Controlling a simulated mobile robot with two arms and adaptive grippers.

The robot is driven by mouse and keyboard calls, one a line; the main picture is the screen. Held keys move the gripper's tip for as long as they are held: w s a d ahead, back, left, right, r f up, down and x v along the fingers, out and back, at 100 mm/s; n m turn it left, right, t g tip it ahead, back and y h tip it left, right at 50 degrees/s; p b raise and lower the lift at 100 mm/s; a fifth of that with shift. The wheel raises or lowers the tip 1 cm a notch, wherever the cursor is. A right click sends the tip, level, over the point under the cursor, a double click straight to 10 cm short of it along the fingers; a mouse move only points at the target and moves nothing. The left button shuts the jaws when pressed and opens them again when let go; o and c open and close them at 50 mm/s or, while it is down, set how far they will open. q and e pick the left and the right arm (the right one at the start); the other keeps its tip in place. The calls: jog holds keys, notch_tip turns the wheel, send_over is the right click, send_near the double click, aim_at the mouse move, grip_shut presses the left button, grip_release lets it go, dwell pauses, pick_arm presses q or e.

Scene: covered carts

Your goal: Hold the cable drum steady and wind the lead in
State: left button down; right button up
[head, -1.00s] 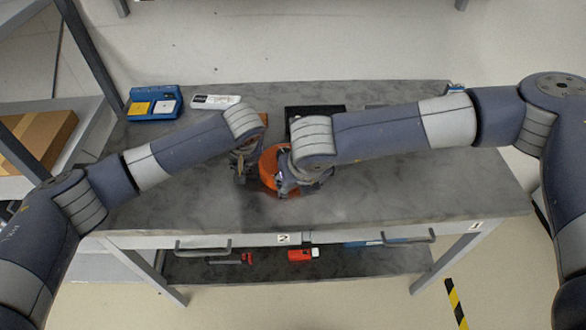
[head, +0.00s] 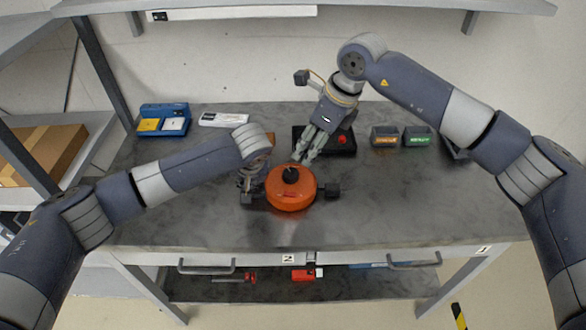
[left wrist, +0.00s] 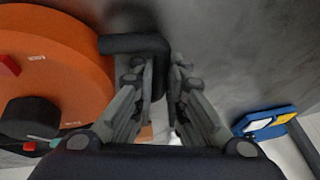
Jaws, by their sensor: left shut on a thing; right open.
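The orange cable drum (head: 291,198) sits on the grey bench, with a black knob (head: 290,175) on its top. Black parts stick out at its left and right sides. My left gripper (head: 246,188) is at the drum's left side. In the left wrist view its fingers (left wrist: 163,75) are shut on a black bar-like handle (left wrist: 125,43) beside the orange drum body (left wrist: 75,60). My right gripper (head: 304,152) is open and empty, just behind the drum with its fingers pointing down toward it. I cannot make out a lead.
A black box with a red button (head: 342,139) stands behind the drum, partly hidden by my right gripper. A blue case (head: 163,119) and a white device (head: 223,119) lie at the back left.

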aim_at(291, 172)
jog(key=shift+n+y, duration=0.3)
jog(key=shift+n, duration=0.4)
jog(key=x, duration=1.1)
jog(key=shift+w+f, duration=0.1)
jog(key=shift+w, duration=0.15)
jog(key=shift+d, duration=0.1)
jog(key=c, duration=0.8)
